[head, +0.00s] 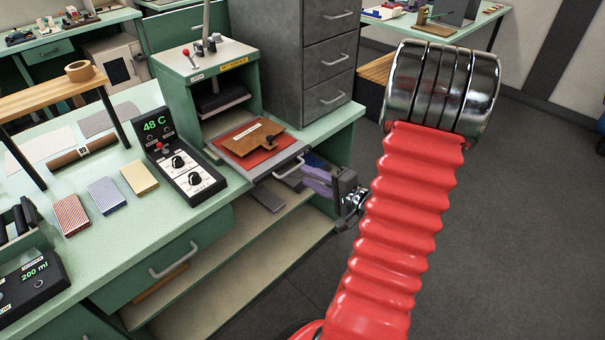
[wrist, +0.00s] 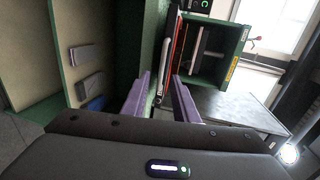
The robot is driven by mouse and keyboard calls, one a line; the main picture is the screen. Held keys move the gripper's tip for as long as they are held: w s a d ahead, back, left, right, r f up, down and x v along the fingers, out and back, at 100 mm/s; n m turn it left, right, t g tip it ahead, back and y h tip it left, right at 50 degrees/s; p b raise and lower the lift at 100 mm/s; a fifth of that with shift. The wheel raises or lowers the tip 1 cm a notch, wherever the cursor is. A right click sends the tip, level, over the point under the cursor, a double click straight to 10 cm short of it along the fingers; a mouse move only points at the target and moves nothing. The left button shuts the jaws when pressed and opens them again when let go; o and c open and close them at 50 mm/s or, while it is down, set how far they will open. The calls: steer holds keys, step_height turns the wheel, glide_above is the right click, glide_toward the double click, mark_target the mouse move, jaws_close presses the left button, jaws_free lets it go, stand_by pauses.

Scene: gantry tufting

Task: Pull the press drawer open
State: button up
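The press (head: 185,85) is a green housing with a pale top, a red-knobbed lever and a yellow label. Its drawer (head: 292,153) is a grey tray standing out in front of the opening, with a red pad (head: 280,160) and a brown block (head: 250,138) on it. The drawer handle (head: 289,169) is a pale bar at the tray's front. My gripper (head: 307,178) has purple fingers just right of and below the handle. In the wrist view, my gripper (wrist: 160,76) has its fingers apart, the pale handle (wrist: 160,90) between or just beyond their tips; contact is unclear.
A control box (head: 185,165) reading 48 C stands left of the drawer. A grey cabinet (head: 328,55) stands behind right. A closed bench drawer (head: 170,260) and lower shelf (head: 225,275) lie below the bench top. The floor at right is clear.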

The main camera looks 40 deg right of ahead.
steer(key=s+r, duration=0.1)
steer(key=s, duration=0.5)
steer(key=shift+s+r, duration=0.15)
steer(key=shift+s, duration=0.2)
steer(key=shift+d, duration=0.1)
stand_by(0.4)
steer(key=s+a+f+n+g+y, duration=0.1)
steer(key=s+a+n+g+y, duration=0.15)
steer(key=a+g, duration=0.5)
steer(key=s+a+f+n+g+y, duration=0.1)
steer(key=s+a+n+g+y, duration=0.25)
steer(key=a, duration=0.75)
steer(key=w+a+r+n+h, duration=0.1)
steer(key=a+r+n+h, duration=0.5)
steer(key=a+r+n, duration=0.5)
steer(key=a+r, duration=0.3)
steer(key=r, duration=0.2)
steer(key=shift+w+n+t+h, duration=0.3)
steer(key=shift+w+t, duration=0.05)
steer(key=shift+t, duration=0.05)
